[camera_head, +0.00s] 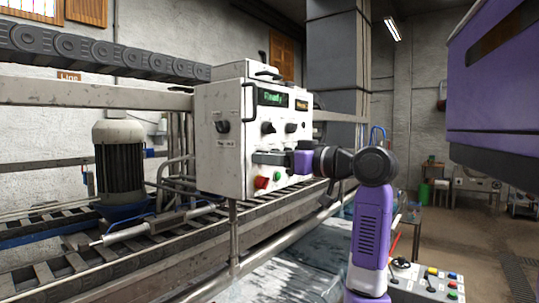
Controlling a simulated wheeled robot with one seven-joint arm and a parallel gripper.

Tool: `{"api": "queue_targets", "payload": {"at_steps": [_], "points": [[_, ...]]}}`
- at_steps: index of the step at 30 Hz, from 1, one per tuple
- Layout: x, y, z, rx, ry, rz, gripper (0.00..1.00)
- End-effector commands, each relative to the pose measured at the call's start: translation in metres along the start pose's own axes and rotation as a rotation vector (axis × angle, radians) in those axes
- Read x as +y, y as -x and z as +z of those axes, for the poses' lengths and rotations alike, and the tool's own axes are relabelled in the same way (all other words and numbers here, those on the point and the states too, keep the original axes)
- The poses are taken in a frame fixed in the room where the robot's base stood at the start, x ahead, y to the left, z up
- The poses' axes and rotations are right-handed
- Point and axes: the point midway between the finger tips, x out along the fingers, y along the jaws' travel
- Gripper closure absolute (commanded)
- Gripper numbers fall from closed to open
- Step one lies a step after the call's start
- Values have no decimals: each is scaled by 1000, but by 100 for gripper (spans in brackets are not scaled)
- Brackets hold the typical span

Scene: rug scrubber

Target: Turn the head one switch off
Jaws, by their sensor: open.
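A white control box (242,160) stands on a post in the middle of the head view. Two dark rotary switches sit on its front face, a left one (268,128) and a right one (291,128). Another dark switch (222,126) is on its left face. The labels are too small to read, so I cannot tell which is the head one switch. My gripper (258,158) is open, just below the front-face switches, pointing left. It overlaps the lower front face; I cannot tell whether it touches. Its fingers hide part of the panel.
The box has a green-lit display (273,98), a red button (262,183) and a green button (277,177). A handle (247,112) juts from its edge. A conveyor (150,245) and motor (120,160) lie left. Open floor is at right.

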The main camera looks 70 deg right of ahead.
Motion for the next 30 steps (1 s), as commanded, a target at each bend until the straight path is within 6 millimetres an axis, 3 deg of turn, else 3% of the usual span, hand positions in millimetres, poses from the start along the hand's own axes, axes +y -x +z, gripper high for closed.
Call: {"api": "queue_targets", "payload": {"at_steps": [9, 16, 30], "points": [[0, -3, 0, 0, 0, 1, 55], [0, -3, 0, 0, 0, 1, 100], [0, -3, 2, 1, 79, 0, 100]]}}
